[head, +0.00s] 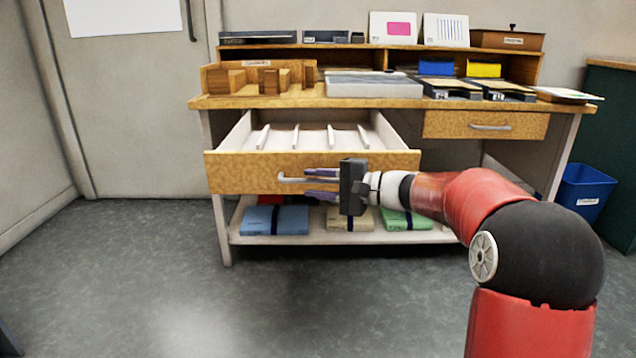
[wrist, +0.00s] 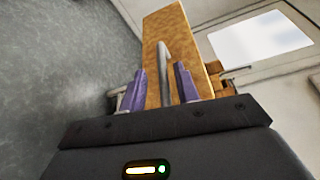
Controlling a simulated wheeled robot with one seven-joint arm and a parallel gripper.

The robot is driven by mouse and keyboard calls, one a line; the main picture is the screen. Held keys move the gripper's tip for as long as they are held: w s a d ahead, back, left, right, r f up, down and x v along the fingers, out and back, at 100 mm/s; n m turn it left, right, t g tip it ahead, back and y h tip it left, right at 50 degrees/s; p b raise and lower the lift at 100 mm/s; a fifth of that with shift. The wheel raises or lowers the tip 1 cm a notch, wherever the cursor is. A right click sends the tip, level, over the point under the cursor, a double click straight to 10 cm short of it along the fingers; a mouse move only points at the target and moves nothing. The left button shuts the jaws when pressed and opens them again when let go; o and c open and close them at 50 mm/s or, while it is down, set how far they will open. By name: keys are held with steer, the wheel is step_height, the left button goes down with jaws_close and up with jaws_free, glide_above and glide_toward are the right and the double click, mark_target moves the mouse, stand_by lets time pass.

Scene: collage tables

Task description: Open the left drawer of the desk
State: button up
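The desk (head: 420,102) has a left drawer (head: 230,172) with a speckled wooden front, standing pulled well out. Its white inside shows several thin dividers and looks otherwise empty. A pale bar handle (head: 291,180) runs across its front. My gripper (head: 312,184) is at the right part of this handle, its purple fingers above and below it. In the wrist view, the handle (wrist: 163,62) lies between the spread fingers (wrist: 160,88), with gaps visible on both sides. The drawer front (wrist: 182,35) is just beyond. The handle's right end is hidden in the head view.
The right drawer (head: 460,126) is shut. Below, a low shelf (head: 320,237) holds a blue, a tan and a green bundle. A blue bin (head: 583,195) stands at the right. Grey floor in front of the desk is clear.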

steer(key=shift+r, duration=0.1)
steer(key=v, duration=0.7)
steer(key=shift+d+p, duration=0.3)
steer(key=shift+d, duration=0.05)
steer(key=shift+s, duration=0.1)
steer(key=s+a+n+g+h+p, duration=0.35)
steer(key=s+h+p, duration=0.3)
steer(key=s, duration=1.05)
steer(key=s+d+n+t+h+p, duration=0.1)
steer(key=s+d+h+p, duration=0.1)
steer(key=s+d+h, duration=0.2)
steer(key=s+d+n+t+h+p, duration=0.1)
steer(key=s+d+h, duration=0.4)
steer(key=s, duration=0.6)
steer(key=shift+f+n+p, duration=0.4)
steer(key=shift+n+p, duration=0.35)
steer(key=shift+p, duration=0.1)
